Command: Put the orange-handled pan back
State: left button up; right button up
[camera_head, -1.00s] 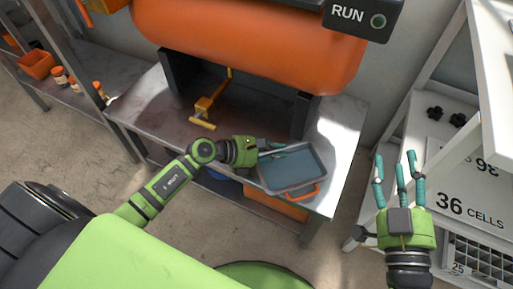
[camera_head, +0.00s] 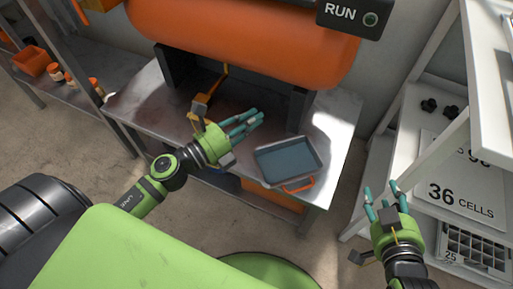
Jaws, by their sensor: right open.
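The orange-handled pan (camera_head: 286,160) is a shallow rectangular dark blue-grey pan. It lies flat on the metal bench (camera_head: 338,130), near the bench's right front edge. Its orange handle (camera_head: 299,186) faces the front edge. My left gripper (camera_head: 256,119) is over the bench, up and left of the pan and apart from it. Its teal fingers are stretched out, open and empty, pointing right. My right gripper (camera_head: 383,197) is open and empty, to the right of the bench and in front of the white shelf.
An orange drum machine (camera_head: 245,45) with a RUN panel (camera_head: 358,13) stands over the bench. A yellow-orange lever (camera_head: 204,100) is beside my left gripper. The white shelf unit (camera_head: 420,140) on the right holds cards and trays. An orange bin (camera_head: 273,196) sits under the bench.

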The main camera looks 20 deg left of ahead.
pick_arm(q)
jog(key=s+d+f+n+g+y, duration=0.1)
jog(key=s+d+n+y, duration=0.1)
jog(key=n, duration=1.2)
jog(key=s+d+f+n+g+y, duration=0.2)
jog(key=s+d+n+y, duration=0.1)
jog(key=n, duration=1.1)
jog(key=shift+s+d+n+g+y, duration=0.3)
jog(key=shift+y, duration=0.3)
